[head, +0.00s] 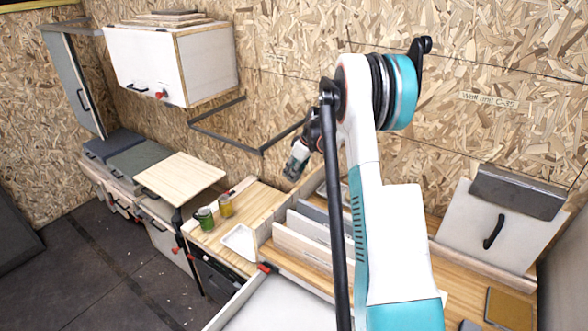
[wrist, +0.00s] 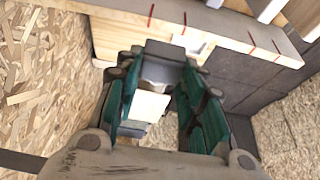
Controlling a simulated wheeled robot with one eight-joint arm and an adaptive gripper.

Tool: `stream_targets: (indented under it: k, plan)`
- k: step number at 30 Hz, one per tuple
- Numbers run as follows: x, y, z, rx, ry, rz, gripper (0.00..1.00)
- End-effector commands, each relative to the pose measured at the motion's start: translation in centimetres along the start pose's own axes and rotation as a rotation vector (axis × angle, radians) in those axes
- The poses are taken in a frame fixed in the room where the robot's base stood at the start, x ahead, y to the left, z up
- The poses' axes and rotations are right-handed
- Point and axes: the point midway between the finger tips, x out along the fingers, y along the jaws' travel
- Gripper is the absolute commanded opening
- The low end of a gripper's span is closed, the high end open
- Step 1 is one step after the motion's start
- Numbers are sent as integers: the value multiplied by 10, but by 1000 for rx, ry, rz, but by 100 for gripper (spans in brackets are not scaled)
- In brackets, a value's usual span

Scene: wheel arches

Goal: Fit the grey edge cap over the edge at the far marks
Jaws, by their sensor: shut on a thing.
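My gripper (wrist: 158,72) is shut on the grey edge cap (wrist: 166,48), which sits between the teal fingertips in the wrist view. Beyond the cap runs a pale wooden edge (wrist: 218,42) with red marks in two pairs. The left pair (wrist: 168,19) is just above the cap in the picture, and the right pair (wrist: 265,43) is farther along. I cannot tell whether the cap touches the edge. In the head view my gripper (head: 293,170) hangs above the back of the wooden counter (head: 262,204). The cap is too small to make out there.
A green jar (head: 205,218), a yellow jar (head: 225,206) and a white tray (head: 240,241) stand on the counter. Upright panels (head: 305,240) stand right of the tray. A dark wall bracket (head: 225,140) juts out near my gripper. A white cabinet (head: 170,65) hangs at upper left.

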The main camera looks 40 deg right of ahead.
Motion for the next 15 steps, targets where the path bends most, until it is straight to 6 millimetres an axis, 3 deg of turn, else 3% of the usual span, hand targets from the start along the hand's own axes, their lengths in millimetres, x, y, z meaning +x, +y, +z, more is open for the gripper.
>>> stream_targets:
  k: [15]
  plan:
    - [23,0,9,0,0,0,24]
